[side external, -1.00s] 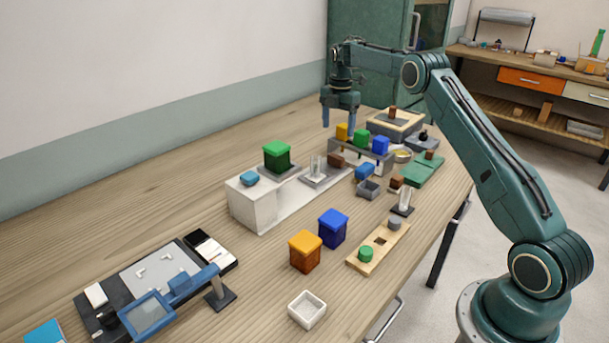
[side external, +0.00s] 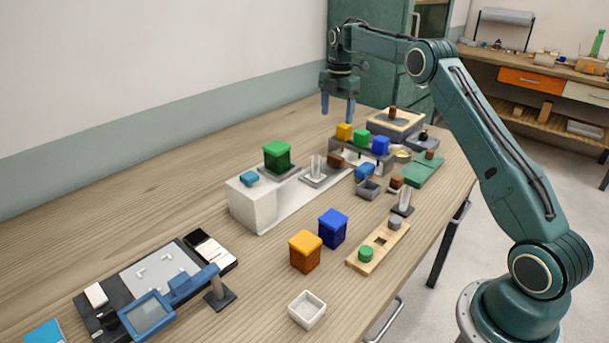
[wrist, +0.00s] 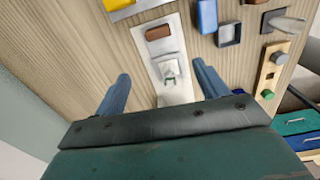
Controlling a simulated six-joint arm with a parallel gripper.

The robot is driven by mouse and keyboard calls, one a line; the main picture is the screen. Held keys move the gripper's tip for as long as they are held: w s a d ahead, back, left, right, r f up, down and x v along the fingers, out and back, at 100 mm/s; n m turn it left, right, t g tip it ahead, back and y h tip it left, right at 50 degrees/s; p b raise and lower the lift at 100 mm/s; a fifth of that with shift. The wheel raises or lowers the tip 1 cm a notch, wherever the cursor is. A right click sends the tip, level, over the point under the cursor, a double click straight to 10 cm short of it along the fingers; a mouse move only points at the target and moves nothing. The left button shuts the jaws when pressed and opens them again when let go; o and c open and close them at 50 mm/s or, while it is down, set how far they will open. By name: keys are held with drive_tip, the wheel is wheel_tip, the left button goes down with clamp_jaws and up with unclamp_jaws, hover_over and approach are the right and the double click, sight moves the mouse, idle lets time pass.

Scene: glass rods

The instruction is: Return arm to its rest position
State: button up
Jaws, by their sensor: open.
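My gripper (side external: 338,108) hangs above the far part of the table, pointing down, with its two blue fingers apart and nothing between them. In the wrist view the fingers of my gripper (wrist: 158,92) are spread wide, with the tabletop and a grey-white holder below. A holder with clear upright pieces (side external: 318,168) stands below and nearer the camera, and it also shows in the wrist view (wrist: 168,72). A rack with yellow, green and blue blocks (side external: 362,150) stands just below and right of the fingers, apart from them.
A white block (side external: 250,205) bears a small blue piece, with a green box (side external: 277,156) behind it. Orange (side external: 305,252) and blue (side external: 332,229) boxes stand nearer. A wooden strip (side external: 372,258) lies near the front edge. The table's left back is bare.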

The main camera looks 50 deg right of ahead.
drive_tip(key=s+a+r+m+t, duration=0.3)
drive_tip(key=s+a+r+m, duration=0.5)
drive_tip(key=s+a+r, duration=0.75)
drive_tip(key=s+a+f+m, duration=0.2)
drive_tip(key=s+a+m, duration=0.1)
drive_tip(key=s, duration=0.5)
drive_tip(key=s+a+f+m+t, duration=0.1)
drive_tip(key=s+a+f+m, duration=0.1)
drive_tip(key=s, duration=0.5)
drive_tip(key=s+a+f+m+t, duration=0.1)
drive_tip(key=s+a+m, duration=0.3)
drive_tip(key=s, duration=0.4)
drive_tip(key=shift+s+a+f, duration=0.35)
drive_tip(key=shift+a+f, duration=0.15)
drive_tip(key=shift+f, duration=0.35)
